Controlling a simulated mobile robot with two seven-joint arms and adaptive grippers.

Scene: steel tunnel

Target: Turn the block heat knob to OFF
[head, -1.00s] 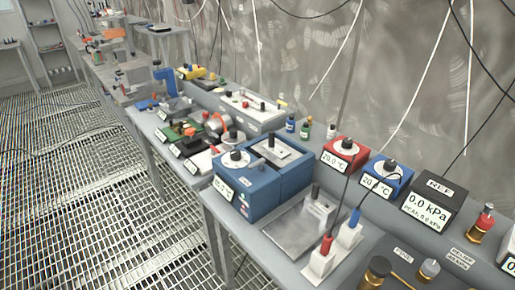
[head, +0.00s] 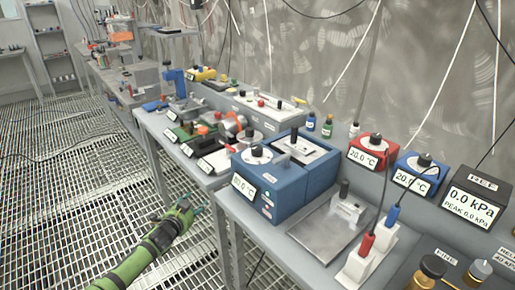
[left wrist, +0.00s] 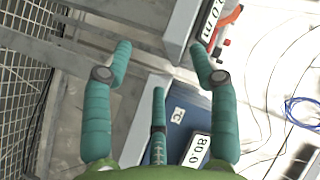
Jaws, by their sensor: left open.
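The block heat knob (head: 257,153) is a dark knob on a white round dial, on top of the left part of a blue box (head: 283,207) in the head view. The box's front display (head: 243,187) is hard to read there; it reads about 80.0 in the left wrist view (left wrist: 196,150). I cannot read the knob's setting. My left gripper (head: 194,208) is green with teal fingers, open and empty, left of the box and apart from it, over the grated floor. Its spread fingers (left wrist: 160,52) also show in the left wrist view. The right gripper is not in view.
Right of the box stand a metal plate (head: 322,229), white blocks with red and blue plugs, a red unit (head: 372,146), a blue unit (head: 422,170) and a pressure gauge (head: 468,199). Other instruments crowd the bench behind. The floor aisle (head: 75,190) is open.

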